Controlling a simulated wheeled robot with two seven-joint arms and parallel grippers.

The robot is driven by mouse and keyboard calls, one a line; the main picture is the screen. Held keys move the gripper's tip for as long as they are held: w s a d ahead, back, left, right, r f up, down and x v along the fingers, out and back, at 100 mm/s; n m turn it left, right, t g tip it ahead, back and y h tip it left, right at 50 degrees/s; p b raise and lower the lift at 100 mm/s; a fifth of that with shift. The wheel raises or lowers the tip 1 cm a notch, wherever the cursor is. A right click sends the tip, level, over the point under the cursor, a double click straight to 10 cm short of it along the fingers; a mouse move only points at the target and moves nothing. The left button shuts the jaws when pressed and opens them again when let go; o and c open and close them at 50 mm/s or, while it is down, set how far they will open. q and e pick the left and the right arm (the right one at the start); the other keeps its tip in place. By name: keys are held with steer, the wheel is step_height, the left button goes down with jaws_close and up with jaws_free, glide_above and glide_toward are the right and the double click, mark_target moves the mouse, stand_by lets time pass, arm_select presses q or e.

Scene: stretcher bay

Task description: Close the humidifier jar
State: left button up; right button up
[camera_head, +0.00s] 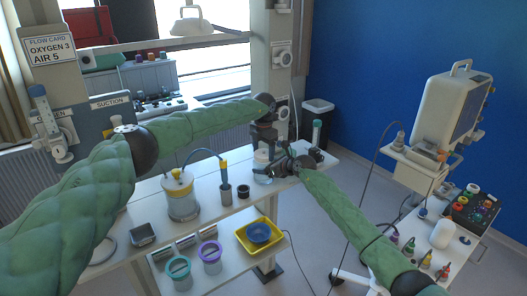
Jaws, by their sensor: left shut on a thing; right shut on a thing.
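The humidifier jar (262,157) is a small clear, pale jar standing upright near the right end of the white counter. My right gripper (272,172) reaches it from the right, low down, and is shut on its body. My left gripper (264,146) points down from above and is shut at the jar's top, apparently on its lid. The lid itself is mostly hidden by the dark fingers, so I cannot tell how it sits on the jar.
A yellow tray (243,243) with a blue bowl (260,233) and two ringed jars (210,256) are on the lower shelf. A monitor trolley (445,115) stands at right.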

arm_select(q)
steer(key=m, duration=0.7)
steer(key=shift+s+d+f, duration=0.1)
steer(key=shift+s+d, duration=0.1)
steer(key=shift+d, duration=0.1)
arm_select(e)
steer(key=shift+f, duration=0.5)
arm_select(q)
steer(key=m, duration=0.5)
steer(key=shift+d, duration=0.1)
arm_select(e)
steer(key=shift+d, duration=0.1)
arm_select(q)
steer(key=o, duration=1.2)
steer(key=shift+a, duration=0.2)
arm_select(e)
steer(key=shift+r, duration=0.1)
arm_select(q)
steer(key=shift+w, duration=0.1)
steer(key=shift+r, duration=0.2)
step_height(320, 180, up, 12)
steer(key=shift+f, duration=0.15)
